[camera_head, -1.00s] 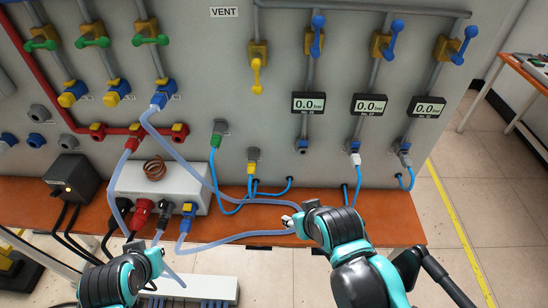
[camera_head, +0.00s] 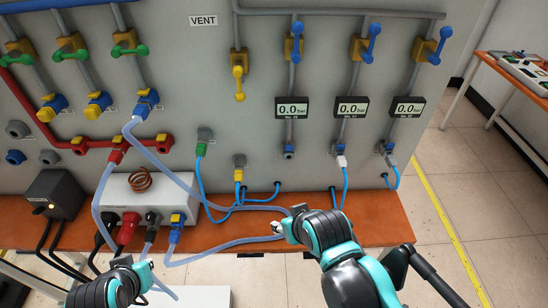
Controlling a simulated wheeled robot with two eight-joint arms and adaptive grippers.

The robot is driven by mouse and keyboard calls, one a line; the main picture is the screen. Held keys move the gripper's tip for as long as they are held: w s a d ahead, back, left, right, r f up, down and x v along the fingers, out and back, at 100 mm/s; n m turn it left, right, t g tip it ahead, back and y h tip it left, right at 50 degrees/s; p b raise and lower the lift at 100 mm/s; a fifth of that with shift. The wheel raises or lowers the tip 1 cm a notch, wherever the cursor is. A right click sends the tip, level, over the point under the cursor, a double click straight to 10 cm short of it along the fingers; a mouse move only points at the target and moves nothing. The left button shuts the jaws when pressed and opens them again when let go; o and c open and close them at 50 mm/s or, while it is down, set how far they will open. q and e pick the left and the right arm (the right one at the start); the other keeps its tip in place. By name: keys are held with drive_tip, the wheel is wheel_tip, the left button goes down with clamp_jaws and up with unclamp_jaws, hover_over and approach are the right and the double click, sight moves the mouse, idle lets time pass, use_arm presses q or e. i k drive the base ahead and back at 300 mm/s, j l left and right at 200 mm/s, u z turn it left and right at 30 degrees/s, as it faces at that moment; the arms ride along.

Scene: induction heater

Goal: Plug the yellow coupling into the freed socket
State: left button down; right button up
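The yellow coupling (camera_head: 239,175), on a thin blue hose, sits at a grey socket (camera_head: 239,160) on the panel below the VENT line. A blue socket (camera_head: 289,151) under the left gauge shows no hose. A white coupling (camera_head: 342,162) and a grey coupling (camera_head: 390,160) sit at the sockets to its right. My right gripper (camera_head: 281,229) is over the bench's front edge, below and right of the yellow coupling. My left gripper (camera_head: 145,284) is low at the left, in front of the bench. Finger gaps are too small to read; I see nothing held.
A white box (camera_head: 185,192) with a copper coil and plugs stands on the orange bench (camera_head: 370,222). A green coupling (camera_head: 201,149) is left of the yellow one. Thick pale-blue hoses (camera_head: 220,244) cross towards my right gripper. A black box (camera_head: 54,195) stands at the left.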

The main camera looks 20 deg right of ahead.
sight(238, 177)
drive_tip(key=u, duration=1.65)
drive_tip(key=k+l, duration=0.15)
drive_tip(key=k, duration=0.45)
drive_tip(key=k+l, duration=0.15)
drive_tip(key=k, duration=0.45)
